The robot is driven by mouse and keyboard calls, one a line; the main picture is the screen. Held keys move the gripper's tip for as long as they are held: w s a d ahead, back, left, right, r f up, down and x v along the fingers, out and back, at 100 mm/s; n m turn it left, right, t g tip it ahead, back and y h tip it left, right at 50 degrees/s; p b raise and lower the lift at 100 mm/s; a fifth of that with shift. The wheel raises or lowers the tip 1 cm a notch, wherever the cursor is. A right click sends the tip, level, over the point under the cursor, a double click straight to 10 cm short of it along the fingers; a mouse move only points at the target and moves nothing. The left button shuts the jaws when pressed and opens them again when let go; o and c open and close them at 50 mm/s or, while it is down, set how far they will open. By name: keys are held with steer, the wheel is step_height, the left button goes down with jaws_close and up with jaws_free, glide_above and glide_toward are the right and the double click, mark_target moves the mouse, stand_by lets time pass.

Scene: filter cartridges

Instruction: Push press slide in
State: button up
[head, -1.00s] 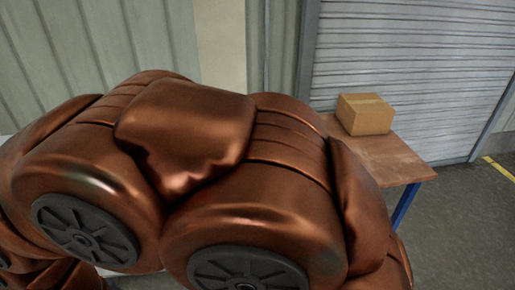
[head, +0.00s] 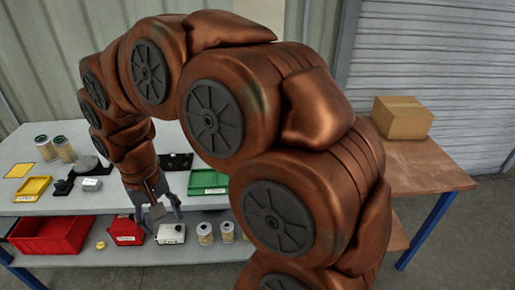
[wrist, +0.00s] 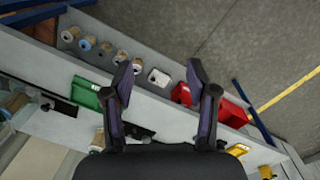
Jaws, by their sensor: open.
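My gripper (head: 157,208) hangs over the front edge of the grey workbench (head: 110,205) in the head view. In the wrist view my gripper (wrist: 158,74) is open, with nothing between its two fingers. A grey block on a black base (head: 91,184) sits on the bench left of the gripper; it may be the press slide, but I cannot tell. A black fixture (head: 178,162) stands behind the arm, partly hidden by it. A dark fixture also shows between the fingers in the wrist view (wrist: 138,131). Neither is touched by the gripper.
A yellow tray (head: 32,189), a green tray (head: 208,184) and filter cartridges (head: 64,149) are on the bench. The lower shelf holds a red bin (head: 48,236), a white box (head: 171,234) and canisters (head: 205,234). A cardboard box (head: 402,118) sits on a wooden table at right.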

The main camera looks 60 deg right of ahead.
steer(key=w+d+f+m+h, duration=0.1)
steer(key=w+d+f+m, duration=0.2)
steer(key=w+d+m, duration=1.1)
steer(key=s+d+f+m+g+h+b, duration=0.1)
steer(key=d+f+m, duration=0.25)
steer(key=d, duration=1.45)
steer(key=s+d+f+m+h, duration=0.15)
steer(key=d+f, duration=0.35)
steer(key=d, duration=1.2)
steer(key=shift+m, duration=0.4)
steer(key=p+x, duration=0.2)
steer(key=x, duration=0.5)
steer(key=shift+d+f+p, duration=0.1)
steer(key=shift+d+p, duration=0.2)
jaws_close()
